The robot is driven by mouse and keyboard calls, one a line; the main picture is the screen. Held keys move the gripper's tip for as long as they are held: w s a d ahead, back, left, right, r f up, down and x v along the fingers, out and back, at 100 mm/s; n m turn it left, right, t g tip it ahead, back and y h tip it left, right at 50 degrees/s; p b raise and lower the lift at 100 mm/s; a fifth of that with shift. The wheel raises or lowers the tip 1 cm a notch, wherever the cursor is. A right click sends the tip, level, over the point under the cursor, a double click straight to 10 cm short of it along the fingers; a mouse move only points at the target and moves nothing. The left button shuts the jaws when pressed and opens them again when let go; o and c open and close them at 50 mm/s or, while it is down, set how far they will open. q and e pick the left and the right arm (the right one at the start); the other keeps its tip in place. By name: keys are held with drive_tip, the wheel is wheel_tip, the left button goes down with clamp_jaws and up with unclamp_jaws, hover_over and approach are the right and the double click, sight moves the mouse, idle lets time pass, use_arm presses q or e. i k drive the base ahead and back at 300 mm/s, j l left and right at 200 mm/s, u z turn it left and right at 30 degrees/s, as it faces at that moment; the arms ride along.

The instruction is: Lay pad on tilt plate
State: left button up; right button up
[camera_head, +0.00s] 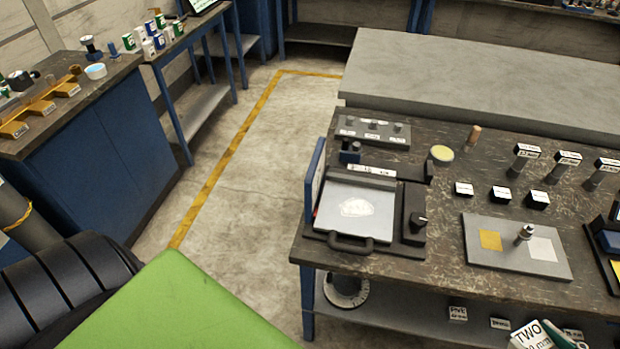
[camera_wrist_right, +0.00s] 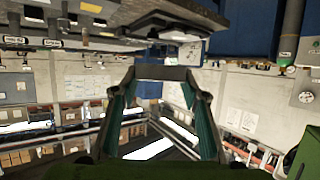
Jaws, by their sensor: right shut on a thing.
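The tilt plate (camera_head: 335,201) is a pale square plate with a whitish patch on it, set in a dark device with a front handle and a right-hand knob, near the bench's left end. In the right wrist view a dark bar (camera_wrist_right: 164,73) spans the fingertips. My left gripper is not in view.
A grey board (camera_head: 514,262) with a yellow and a white square and a small metal piece lies right of the device. Several labelled blocks and a yellow-topped round dish (camera_head: 441,154) stand behind. A blue upright panel (camera_head: 315,182) borders the plate's left side.

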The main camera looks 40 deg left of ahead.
sight(359, 192)
drive_tip(key=j, duration=1.15)
drive_tip(key=k+j, duration=0.15)
drive_tip(key=j, duration=1.05)
drive_tip(key=i+j, duration=0.5)
